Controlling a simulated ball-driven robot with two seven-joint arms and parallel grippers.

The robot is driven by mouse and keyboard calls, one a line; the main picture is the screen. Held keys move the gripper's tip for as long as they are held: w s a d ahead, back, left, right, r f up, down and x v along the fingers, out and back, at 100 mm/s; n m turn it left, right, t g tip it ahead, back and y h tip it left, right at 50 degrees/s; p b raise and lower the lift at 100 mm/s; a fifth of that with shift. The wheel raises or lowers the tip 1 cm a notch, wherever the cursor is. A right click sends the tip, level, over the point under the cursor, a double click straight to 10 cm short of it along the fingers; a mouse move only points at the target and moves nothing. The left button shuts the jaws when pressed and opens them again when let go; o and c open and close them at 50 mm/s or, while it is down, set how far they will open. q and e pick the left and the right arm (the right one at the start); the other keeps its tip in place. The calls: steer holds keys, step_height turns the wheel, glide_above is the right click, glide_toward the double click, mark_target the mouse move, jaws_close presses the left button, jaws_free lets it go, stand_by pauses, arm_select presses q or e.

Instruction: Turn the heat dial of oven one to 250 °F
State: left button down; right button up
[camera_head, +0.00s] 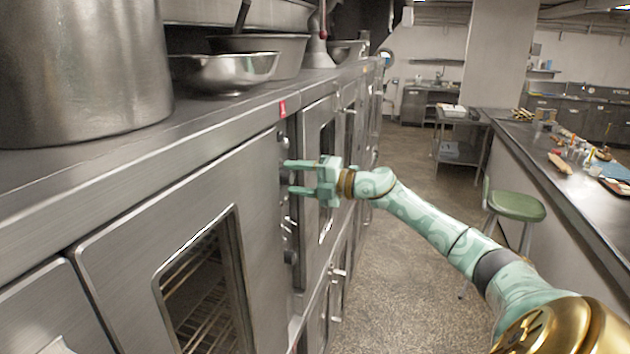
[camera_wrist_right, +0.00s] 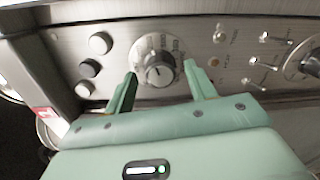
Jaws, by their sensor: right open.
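A round heat dial (camera_wrist_right: 158,52) with a pale marked ring and a grey centre knob is near the middle of the right wrist view, on a steel control panel (camera_wrist_right: 210,90). Its numbers are too blurred to read. My right gripper (camera_head: 290,178) is open in front of the narrow panel between oven doors. In the wrist view its two green fingers (camera_wrist_right: 160,74) straddle the lower part of the dial, with a gap on either side of the knob. Contact cannot be told. My left gripper is not in view.
A second dial (camera_wrist_right: 303,64), several toggle switches (camera_wrist_right: 264,62) and round buttons (camera_wrist_right: 100,43) share the panel. An oven door (camera_head: 130,240) with a window is at left. Bowls (camera_head: 225,72) and a large pot (camera_head: 85,60) stand above. The aisle floor (camera_head: 400,290) is clear.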

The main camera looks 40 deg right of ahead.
steer(key=b+v, duration=0.3)
steer(key=v, duration=1.3)
